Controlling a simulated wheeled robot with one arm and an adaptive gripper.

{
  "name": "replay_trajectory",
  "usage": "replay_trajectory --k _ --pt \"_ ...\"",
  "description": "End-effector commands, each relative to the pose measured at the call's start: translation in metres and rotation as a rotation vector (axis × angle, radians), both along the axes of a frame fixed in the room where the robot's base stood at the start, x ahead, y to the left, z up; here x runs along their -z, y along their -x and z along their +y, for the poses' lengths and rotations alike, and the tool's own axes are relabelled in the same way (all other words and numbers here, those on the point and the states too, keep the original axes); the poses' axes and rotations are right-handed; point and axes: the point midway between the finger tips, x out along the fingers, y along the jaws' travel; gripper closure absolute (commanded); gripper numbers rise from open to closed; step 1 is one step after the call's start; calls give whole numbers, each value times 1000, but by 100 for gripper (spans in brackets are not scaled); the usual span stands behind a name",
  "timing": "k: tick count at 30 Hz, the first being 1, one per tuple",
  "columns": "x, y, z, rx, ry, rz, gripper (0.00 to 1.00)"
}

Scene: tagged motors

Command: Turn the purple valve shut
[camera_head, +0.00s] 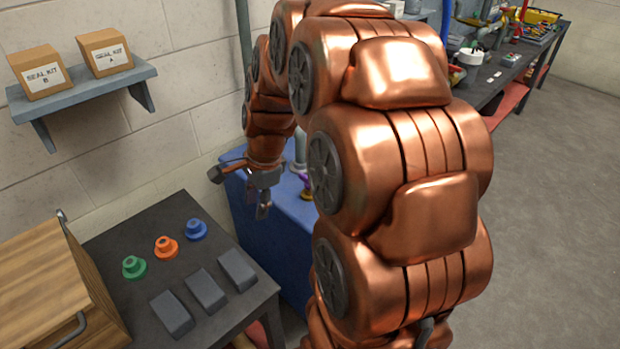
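A small part of the purple valve (306,188) shows on top of the blue cabinet (284,226), just left of my arm. The rest of it is hidden behind my copper arm.
A dark table (130,225) at the lower left bears green (134,267), orange (166,247) and blue (196,230) knobs, grey blocks and a wooden box (45,285). A wall shelf (85,92) holds two seal kit boxes. Floor (545,220) is clear at right.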

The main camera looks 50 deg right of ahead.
Motion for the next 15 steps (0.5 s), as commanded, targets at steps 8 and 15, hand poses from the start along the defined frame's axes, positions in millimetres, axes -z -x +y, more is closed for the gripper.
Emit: replay_trajectory --k 8,15 --pt "31 -46 -131 782 -133 -47 61" --pt "52 -50 -220 1251 -232 -88 61"
